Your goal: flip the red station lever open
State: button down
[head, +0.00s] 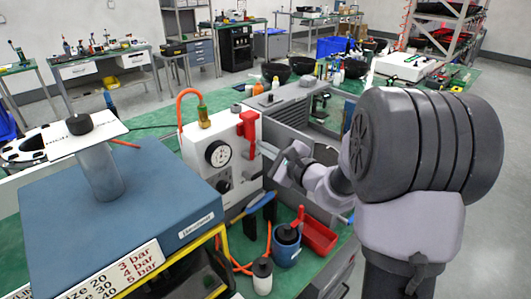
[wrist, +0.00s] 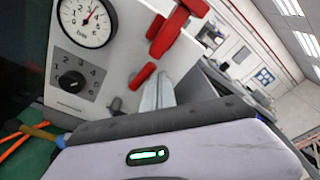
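The red station lever (head: 248,126) is on the front of a white station box (head: 212,150), near its upper right corner. In the wrist view the lever (wrist: 177,32) shows as a red bracket, with a separate short red bar (wrist: 143,75) below it. My gripper (head: 283,160) is to the right of the box and a little below the lever. In the wrist view the grey fingers of my gripper (wrist: 160,88) lie side by side, look shut and hold nothing visible. Their tips are close to the red bar; contact cannot be told.
The box carries a round gauge (head: 217,153) and a dial (wrist: 74,82). A blue box (head: 130,190) with a grey cylinder stands at left. A red tray (head: 316,232), a blue container (head: 286,245) and a small bottle (head: 262,275) stand below my gripper. An orange hose (head: 181,105) loops beside the box.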

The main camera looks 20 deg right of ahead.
jog(key=shift+s+a+r+b, duration=0.1)
jog(key=shift+a+r+b, duration=0.15)
jog(key=shift+a+b, duration=0.15)
dwell(0.6)
